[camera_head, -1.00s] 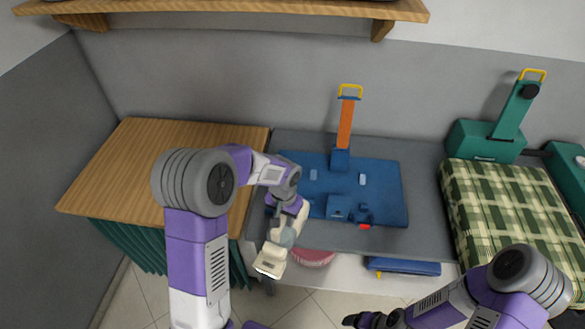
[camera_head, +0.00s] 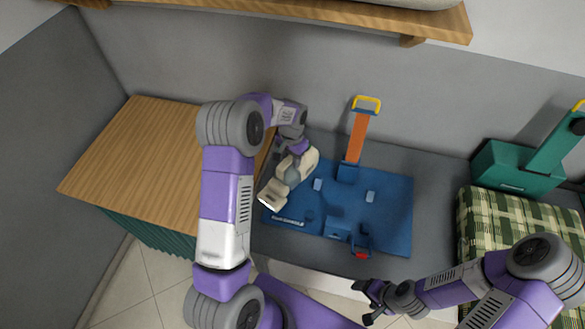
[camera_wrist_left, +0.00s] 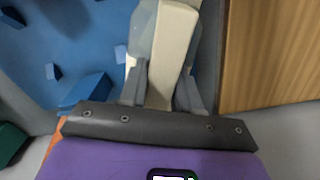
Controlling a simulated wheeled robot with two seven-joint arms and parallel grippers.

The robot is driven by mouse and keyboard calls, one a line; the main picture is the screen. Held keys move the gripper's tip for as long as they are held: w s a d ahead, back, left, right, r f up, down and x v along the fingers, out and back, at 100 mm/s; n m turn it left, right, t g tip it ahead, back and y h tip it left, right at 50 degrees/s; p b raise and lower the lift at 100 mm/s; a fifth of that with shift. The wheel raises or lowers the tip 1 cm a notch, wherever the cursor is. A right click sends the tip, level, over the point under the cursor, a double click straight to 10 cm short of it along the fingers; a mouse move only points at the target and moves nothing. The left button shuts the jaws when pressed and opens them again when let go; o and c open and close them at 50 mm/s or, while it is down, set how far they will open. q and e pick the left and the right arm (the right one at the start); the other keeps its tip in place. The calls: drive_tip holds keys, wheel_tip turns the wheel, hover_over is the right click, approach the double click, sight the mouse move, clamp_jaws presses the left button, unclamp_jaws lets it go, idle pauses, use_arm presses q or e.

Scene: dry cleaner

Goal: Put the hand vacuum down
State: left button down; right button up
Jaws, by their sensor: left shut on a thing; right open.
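The hand vacuum (camera_head: 274,193) is cream with a bluish see-through middle. My left gripper (camera_head: 298,152) is shut on it and holds it over the left edge of the blue board (camera_head: 392,215), its nozzle end pointing to the front left. I cannot tell whether it touches the surface. In the left wrist view the vacuum's cream body (camera_wrist_left: 172,50) is between the two grey fingers (camera_wrist_left: 160,92), with blue board to the left. My right gripper (camera_head: 368,300) is open and empty, in front of the counter.
A wooden-topped cabinet (camera_head: 140,165) stands close to the left. An orange upright with a yellow handle (camera_head: 357,138) rises behind the board, and a red-marked part (camera_head: 361,254) is at its front. Grey counter (camera_head: 432,190) is bare to the right, before green plaid cloth (camera_head: 500,240).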

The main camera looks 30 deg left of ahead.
use_arm(q)
drive_tip(key=shift+w+f, duration=0.1)
drive_tip(key=shift+f, duration=1.9)
drive_tip(key=shift+w+f, duration=0.1)
drive_tip(key=shift+f, duration=0.25)
drive_tip(key=shift+f, duration=0.1)
drive_tip(key=c, duration=0.8)
unclamp_jaws()
drive_tip(key=shift+f, duration=0.1)
